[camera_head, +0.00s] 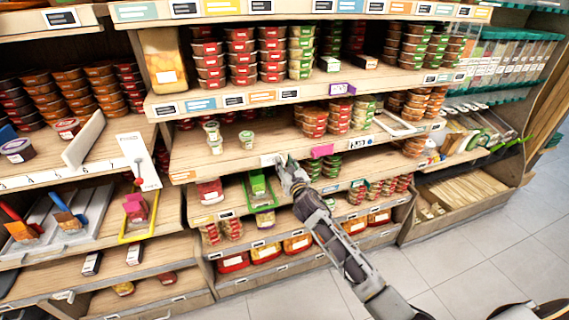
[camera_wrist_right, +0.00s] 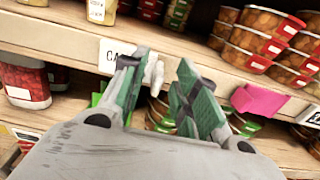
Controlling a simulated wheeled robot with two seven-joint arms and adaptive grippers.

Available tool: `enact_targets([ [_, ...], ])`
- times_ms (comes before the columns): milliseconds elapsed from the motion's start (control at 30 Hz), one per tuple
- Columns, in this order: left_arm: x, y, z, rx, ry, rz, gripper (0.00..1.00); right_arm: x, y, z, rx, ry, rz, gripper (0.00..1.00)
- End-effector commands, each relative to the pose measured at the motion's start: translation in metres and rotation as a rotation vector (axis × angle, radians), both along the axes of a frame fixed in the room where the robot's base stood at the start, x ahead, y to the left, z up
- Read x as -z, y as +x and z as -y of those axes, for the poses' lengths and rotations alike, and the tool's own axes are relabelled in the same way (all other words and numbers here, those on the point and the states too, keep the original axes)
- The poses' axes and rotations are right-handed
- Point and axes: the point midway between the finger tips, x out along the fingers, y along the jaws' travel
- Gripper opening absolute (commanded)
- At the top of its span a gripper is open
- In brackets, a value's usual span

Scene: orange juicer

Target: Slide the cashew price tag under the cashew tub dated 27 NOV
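A white price tag (camera_wrist_right: 113,55) with black lettering starting "CA" is at the shelf's front edge in the right wrist view; its right part is hidden behind a finger. It also shows as a pale patch in the head view (camera_head: 268,160). My right gripper (camera_wrist_right: 162,80) is open in front of the shelf edge, its green fingers apart, with a small white piece showing between them. Small tubs with pale lids (camera_head: 247,139) (camera_head: 211,131) stand on the shelf behind. A labelled tub (camera_wrist_right: 101,10) is cut off at the top; I cannot make out its date. My left gripper is out of view.
A pink tag (camera_wrist_right: 260,101) sits on the shelf edge right of my right gripper. Stacked red-lidded tubs (camera_wrist_right: 262,38) stand behind it. A red tub (camera_wrist_right: 25,82) is on the shelf below. The wooden shelf around the small tubs is mostly bare.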

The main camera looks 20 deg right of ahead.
Motion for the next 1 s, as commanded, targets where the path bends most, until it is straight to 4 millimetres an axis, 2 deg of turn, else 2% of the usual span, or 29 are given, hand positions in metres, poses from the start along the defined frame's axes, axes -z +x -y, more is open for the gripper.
enact_targets([
  [433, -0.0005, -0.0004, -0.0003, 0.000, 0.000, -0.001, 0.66, 0.0001, 0.0053, -0.0005, 0.000, 0.000, 0.000, 0.30],
  [467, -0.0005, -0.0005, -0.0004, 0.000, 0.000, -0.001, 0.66, 0.0001, 0.0053, -0.0005, 0.000, 0.000, 0.000, 0.29],
  [700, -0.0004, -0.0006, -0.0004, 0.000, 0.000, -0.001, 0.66, 0.0000, 0.0052, -0.0006, 0.000, 0.000, 0.000, 0.00],
  [1000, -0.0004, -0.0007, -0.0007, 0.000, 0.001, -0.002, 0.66, 0.0000, 0.0052, -0.0006, 0.000, 0.000, 0.000, 0.00],
])
